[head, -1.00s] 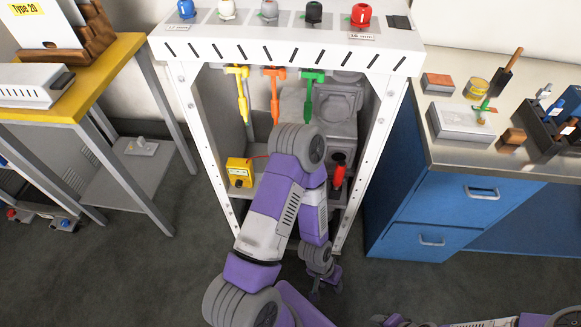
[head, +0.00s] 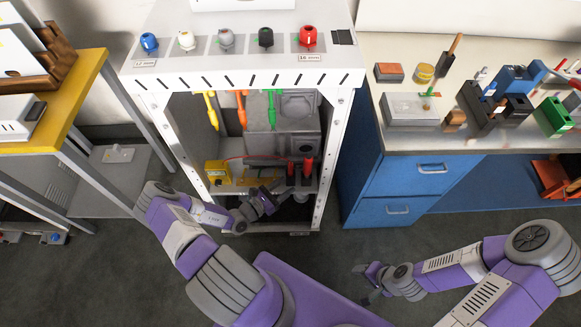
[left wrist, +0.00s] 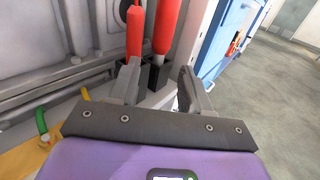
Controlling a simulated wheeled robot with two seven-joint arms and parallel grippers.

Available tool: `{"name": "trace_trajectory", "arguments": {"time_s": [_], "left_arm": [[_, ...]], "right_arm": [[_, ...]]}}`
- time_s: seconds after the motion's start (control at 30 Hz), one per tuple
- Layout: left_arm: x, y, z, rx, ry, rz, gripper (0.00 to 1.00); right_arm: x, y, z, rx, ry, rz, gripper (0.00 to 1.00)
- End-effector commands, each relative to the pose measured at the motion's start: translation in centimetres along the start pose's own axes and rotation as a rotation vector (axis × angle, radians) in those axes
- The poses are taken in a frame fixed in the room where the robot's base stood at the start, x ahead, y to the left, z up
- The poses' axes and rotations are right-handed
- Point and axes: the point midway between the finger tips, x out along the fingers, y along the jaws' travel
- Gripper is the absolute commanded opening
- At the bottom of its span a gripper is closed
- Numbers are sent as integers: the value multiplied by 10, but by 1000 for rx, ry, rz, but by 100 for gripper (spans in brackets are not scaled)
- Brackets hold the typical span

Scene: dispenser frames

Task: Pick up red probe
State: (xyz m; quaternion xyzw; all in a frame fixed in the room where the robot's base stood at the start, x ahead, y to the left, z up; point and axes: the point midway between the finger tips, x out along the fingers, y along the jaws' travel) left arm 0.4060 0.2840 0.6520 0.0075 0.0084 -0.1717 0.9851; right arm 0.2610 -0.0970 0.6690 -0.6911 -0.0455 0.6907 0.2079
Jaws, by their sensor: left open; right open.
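Two red probes stand side by side on the lower shelf of the white frame, a left one (head: 291,167) and a right one (head: 308,166). In the left wrist view they appear as red handles, the left one (left wrist: 135,32) and the right one (left wrist: 166,26), upright in black holders. My left gripper (head: 275,197) is open at the shelf's front, just to the left of and below the probes in the head view. In the left wrist view its fingers (left wrist: 158,88) are apart, with the probes beyond them and nothing clearly held. My right gripper (head: 368,284) is open and empty over the floor.
A yellow box (head: 217,173) with a red wire sits at the shelf's left. Yellow, orange and green tools (head: 271,105) hang above. The frame's white right post (head: 331,165) stands close to the probes. A blue cabinet (head: 405,188) is right of the frame.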

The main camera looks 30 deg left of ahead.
Motion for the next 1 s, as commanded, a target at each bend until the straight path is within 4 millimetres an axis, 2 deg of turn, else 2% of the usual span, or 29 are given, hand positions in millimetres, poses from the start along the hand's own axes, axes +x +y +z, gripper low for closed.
{"name": "trace_trajectory", "arguments": {"time_s": [0.03, 0.17, 0.47, 0.7, 0.93, 1.0], "left_arm": [[-5, 14, 2, -7, -10, 59, 48], [-1, 29, 1, -13, -22, 116, 48], [28, 32, 2, -12, -22, 111, 48], [62, 36, 3, -13, -20, 110, 48], [65, 36, 5, -13, -19, 110, 48], [65, 36, 5, -13, -19, 110, 39]], "right_arm": [[-3, -1, 0, 0, 0, 0, 54], [-2, 0, 0, 0, 0, 0, 54], [6, 2, 0, 0, 0, 0, 54], [15, 6, -1, 0, 0, 0, 54], [14, 5, -1, 0, 0, 0, 54], [14, 5, -1, 0, 0, 0, 54]]}}
